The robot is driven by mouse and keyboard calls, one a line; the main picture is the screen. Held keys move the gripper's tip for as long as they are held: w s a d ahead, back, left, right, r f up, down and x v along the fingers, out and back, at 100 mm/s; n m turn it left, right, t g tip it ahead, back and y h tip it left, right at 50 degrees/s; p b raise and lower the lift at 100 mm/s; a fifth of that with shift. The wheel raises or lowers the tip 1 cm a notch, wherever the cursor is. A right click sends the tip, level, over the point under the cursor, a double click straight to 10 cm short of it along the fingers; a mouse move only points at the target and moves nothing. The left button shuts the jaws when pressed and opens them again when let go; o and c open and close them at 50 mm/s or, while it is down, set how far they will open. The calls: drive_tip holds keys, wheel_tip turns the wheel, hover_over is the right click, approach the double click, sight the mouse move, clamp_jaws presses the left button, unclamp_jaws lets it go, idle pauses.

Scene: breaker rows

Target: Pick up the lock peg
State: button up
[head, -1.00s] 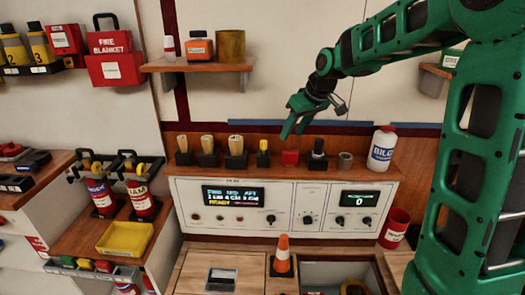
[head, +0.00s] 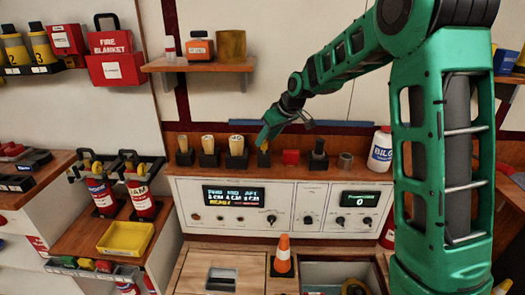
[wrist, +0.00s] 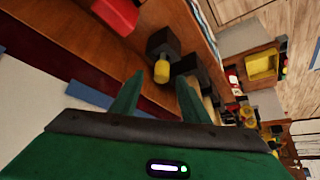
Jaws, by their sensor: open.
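The lock peg, which I take to be the small yellow-topped peg (head: 264,148), stands in a black holder on the wooden ledge above the panel. In the head view my gripper (head: 263,138) is right at it and partly covers it. In the wrist view the yellow peg (wrist: 162,72) shows ahead of and between the two green fingertips of my gripper (wrist: 157,88), with its black holder (wrist: 160,42) behind. The fingers are apart, with nothing held. Whether a finger touches the peg cannot be told.
Several wooden-handled pegs (head: 208,145) in black holders stand left of it. A red block (head: 291,157), a black knob-topped piece (head: 318,150) and a white bottle (head: 381,150) stand to the right. A shelf (head: 195,66) hangs above; an orange cone (head: 283,256) stands below.

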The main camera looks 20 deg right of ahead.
sight(264, 153)
drive_tip(key=x, duration=0.3)
drive_tip(key=shift+a+f, duration=0.1)
drive_tip(key=shift+f, duration=0.1)
clamp_jaws()
drive_tip(key=shift+r, duration=0.15)
